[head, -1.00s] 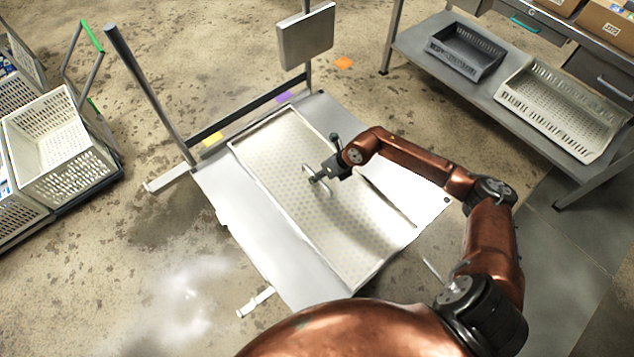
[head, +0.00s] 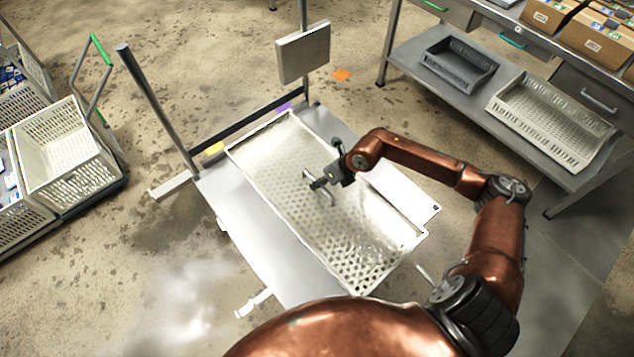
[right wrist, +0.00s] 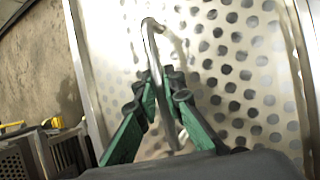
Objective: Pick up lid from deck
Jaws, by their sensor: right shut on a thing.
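The lid (head: 290,165) is a large, pale metal perforated rectangle with a raised rim and a bent bar handle (head: 318,188) near its middle. It is over the grey deck (head: 245,215) and looks raised slightly above it. The gap beneath is hard to see. My right gripper (head: 322,183) is shut on the handle. In the right wrist view the green-padded fingers (right wrist: 160,105) close around the handle, with the lid's holed surface (right wrist: 235,75) behind. My left gripper is not in view.
The deck has an upright post (head: 155,105) and a grey panel (head: 303,52) at its far side. White crates (head: 68,160) stand at left. A bench at right holds a dark tray (head: 458,62) and a pale tray (head: 550,120). Open floor lies between.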

